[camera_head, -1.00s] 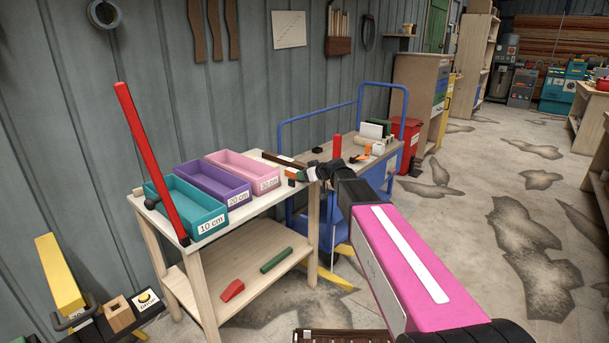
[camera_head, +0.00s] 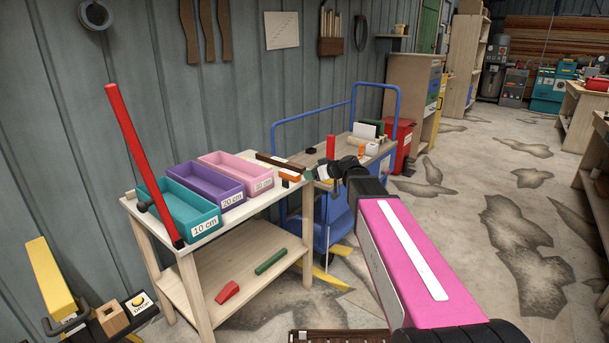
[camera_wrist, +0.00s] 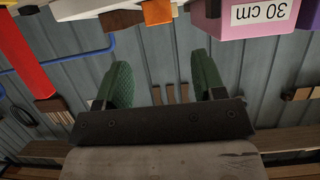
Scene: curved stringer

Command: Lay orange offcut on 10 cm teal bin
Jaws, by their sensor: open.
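The orange offcut (camera_head: 290,177) is a small block on the right end of the wooden table's top, in front of the pink bin. It also shows at the top of the wrist view (camera_wrist: 157,12), beyond my fingertips and apart from them. The 10 cm teal bin (camera_head: 207,225) stands at the table's left end and looks empty. My gripper (camera_head: 312,175) is at the table's right edge, just right of the offcut; its fingers are small in the head view. In the wrist view my gripper's (camera_wrist: 160,62) two green fingers are wide apart with nothing between them.
A purple 20 cm bin (camera_head: 229,200) and a pink 30 cm bin (camera_head: 259,185) stand beside the teal bin. A dark brown strip (camera_head: 280,162) lies behind the offcut. A tall red bar (camera_head: 145,165) leans at the table's left corner. A blue-railed cart (camera_head: 284,130) stands behind my arm.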

